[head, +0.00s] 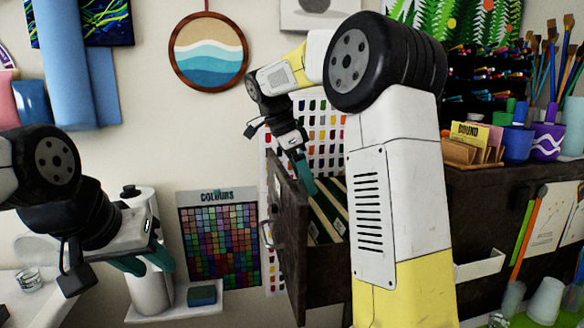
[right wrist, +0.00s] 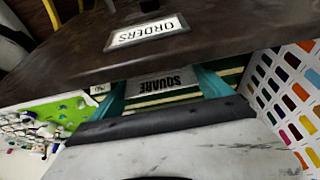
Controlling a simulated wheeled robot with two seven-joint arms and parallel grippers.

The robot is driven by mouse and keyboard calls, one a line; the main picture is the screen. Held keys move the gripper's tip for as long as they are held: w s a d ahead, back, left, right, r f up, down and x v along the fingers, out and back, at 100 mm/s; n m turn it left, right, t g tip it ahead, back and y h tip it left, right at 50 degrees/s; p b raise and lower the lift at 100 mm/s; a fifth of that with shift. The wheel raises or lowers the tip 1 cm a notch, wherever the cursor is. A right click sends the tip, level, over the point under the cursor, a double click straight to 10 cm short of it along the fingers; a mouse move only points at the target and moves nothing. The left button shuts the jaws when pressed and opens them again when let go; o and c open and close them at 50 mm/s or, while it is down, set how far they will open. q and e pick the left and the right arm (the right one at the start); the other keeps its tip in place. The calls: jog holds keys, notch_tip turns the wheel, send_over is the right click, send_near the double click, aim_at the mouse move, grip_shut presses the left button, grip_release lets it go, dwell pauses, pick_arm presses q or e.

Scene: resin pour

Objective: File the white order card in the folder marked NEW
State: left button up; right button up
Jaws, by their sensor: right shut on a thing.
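My right gripper (head: 305,184) reaches down into an open dark drawer (head: 288,240), behind its front panel. In the right wrist view its teal fingers (right wrist: 162,85) stand either side of a grey tab marked SQUARE (right wrist: 162,82), which fills the gap between them. Green and cream folders (head: 328,208) stand in the drawer. I see no folder tab that I can read as NEW. A small pale tag (right wrist: 100,88) beside a finger is too covered to read. I cannot pick out the white order card. My left gripper (head: 146,264) is empty, its fingers apart.
The drawer front bears an ORDERS label (right wrist: 147,32). A COLOURS chart (head: 218,240) hangs on the wall. A white cylinder (head: 148,290) and a blue sponge (head: 202,295) are near my left gripper. A yellow BOUND card (head: 468,131) stands on the cabinet top at the right.

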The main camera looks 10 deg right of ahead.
aim_at(303, 192)
jog(key=shift+f, duration=2.1)
jog(key=shift+s+f, duration=0.1)
jog(key=shift+f, duration=0.05)
jog(key=o, duration=1.2)
jog(key=shift+c, duration=0.2)
jog(key=shift+r, duration=4.2)
